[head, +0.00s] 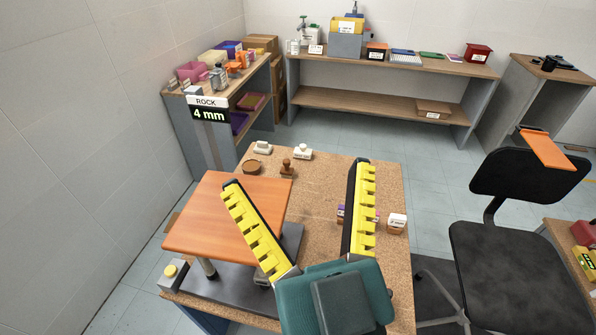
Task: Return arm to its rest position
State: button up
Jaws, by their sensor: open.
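My gripper (297,205) shows from above in the head view, with a teal body and two yellow-toothed black fingers. The fingers are spread wide apart, with nothing between them. It is over the cork-topped table (328,180). The left finger overlaps the orange-brown wooden board (205,215) in the picture; I cannot tell whether they touch. The right finger partly hides a small purple item (343,212) on the table.
The board stands on a dark base plate (225,289). A black chair (505,260) is at right. Loaded shelves line the walls.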

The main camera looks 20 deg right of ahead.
notch_tip(320, 180, up, 39)
jog(key=p, duration=3.9)
jog(key=shift+r, duration=0.1)
